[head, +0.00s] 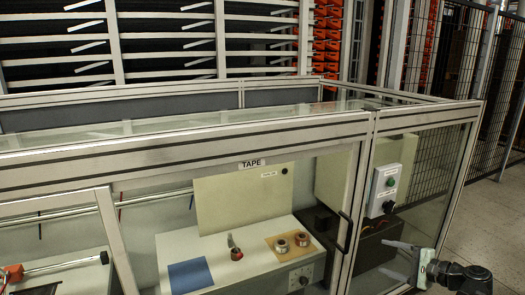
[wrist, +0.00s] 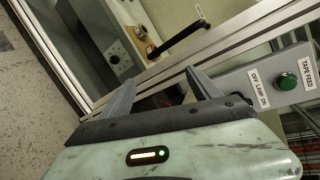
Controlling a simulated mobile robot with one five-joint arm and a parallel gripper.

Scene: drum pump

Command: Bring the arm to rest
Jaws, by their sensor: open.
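My gripper (head: 392,261) is at the lower right in the head view, at the end of my dark arm, in front of the glazed enclosure. It also shows in the wrist view (wrist: 162,92), where its two grey fingers stand apart with nothing between them. Beyond the fingers in the wrist view are the enclosure's aluminium frame and a black door handle (wrist: 180,37). I cannot tell whether a fingertip touches the frame.
Inside are a blue pad (head: 190,274) and tape rolls (head: 301,239). Floor is open at the right, before a mesh fence (head: 462,70).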

